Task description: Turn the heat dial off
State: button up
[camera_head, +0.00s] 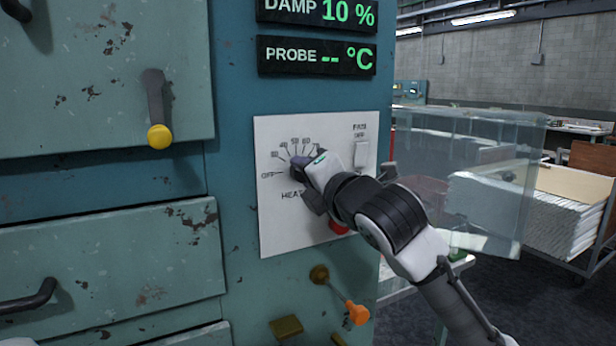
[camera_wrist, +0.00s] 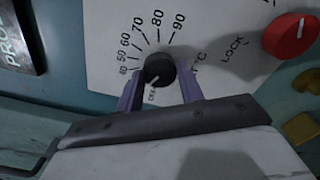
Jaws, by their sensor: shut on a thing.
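The heat dial (camera_wrist: 160,70) is a round black knob on a white panel (camera_head: 275,235), with a scale from 40 to 90 and an OFF label. My gripper (camera_wrist: 161,74) has its two purple-grey fingers on either side of the dial and is shut on it. A short pale mark on the dial points down and slightly left, toward the OFF label near the gripper. In the head view, my gripper (camera_head: 300,164) reaches the panel from the right and hides most of the dial. The OFF label shows to the left of it there.
A red lock knob (camera_wrist: 291,35) sits near the dial, partly behind my arm in the head view. A fans switch (camera_head: 361,155) is at upper right. An orange-tipped lever (camera_head: 356,313) projects below the panel. A yellow-knobbed handle (camera_head: 159,135) is at left. Glass panels (camera_head: 470,180) stand right.

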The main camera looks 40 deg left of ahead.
jog(key=n, duration=0.6)
jog(key=shift+f, duration=0.15)
jog(key=shift+p, duration=0.3)
jog(key=o, duration=1)
jog(key=shift+d, duration=0.1)
jog(key=b+v, duration=0.2)
jog(key=v, duration=1.1)
jog(key=shift+s+d, duration=0.2)
jog(key=shift+d, duration=0.15)
jog(key=shift+a, duration=0.1)
